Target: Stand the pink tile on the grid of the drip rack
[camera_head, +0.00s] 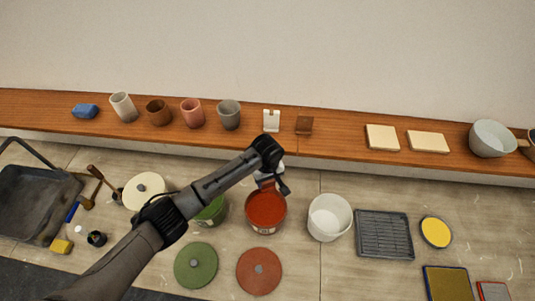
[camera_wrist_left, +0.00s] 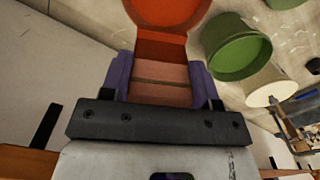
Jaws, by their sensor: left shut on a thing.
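My left gripper (camera_head: 271,182) is over the back edge of the red paint bucket (camera_head: 266,210). In the left wrist view its two purple fingers (camera_wrist_left: 161,84) are shut on the pink tile (camera_wrist_left: 162,76). A darker red band lies beyond the tile, towards the bucket; I cannot tell whether it is tile or bucket. In the head view the tile is mostly hidden by the gripper. The drip rack (camera_head: 385,234), a dark grey tray with a ribbed grid, lies on the floor to the right, with nothing on its grid. My right gripper is not in view.
A white bucket (camera_head: 329,217) stands between the red bucket and the drip rack. A green bucket (camera_head: 211,211) is left of the red one. Green (camera_head: 196,265) and red (camera_head: 259,270) lids lie in front. A wooden shelf (camera_head: 340,132) with cups and cream tiles (camera_head: 382,138) runs behind.

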